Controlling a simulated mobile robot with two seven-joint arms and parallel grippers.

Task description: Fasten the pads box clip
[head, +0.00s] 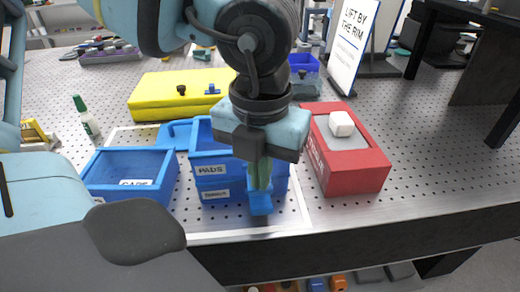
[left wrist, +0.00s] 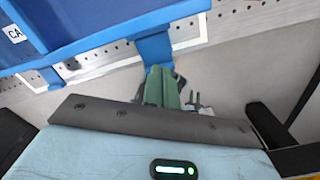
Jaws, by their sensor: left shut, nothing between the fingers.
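The blue box labelled PADS (head: 208,170) stands at the front of the perforated bench, on top of a second labelled blue box (head: 215,194). A blue clip tab (head: 260,204) hangs at the front right of this stack; it also shows in the left wrist view (left wrist: 153,48). My left gripper (head: 260,182) points down in front of the stack. Its green fingers are shut and empty, at the tab; whether they touch it I cannot tell. They also show in the left wrist view (left wrist: 162,88). My gripper hides the stack's right part. My right gripper is not in view.
An open blue box labelled CAPS (head: 130,171) is left of the stack. A red box (head: 350,165) with a white block (head: 341,124) is close on the right. A yellow case (head: 180,92) lies behind.

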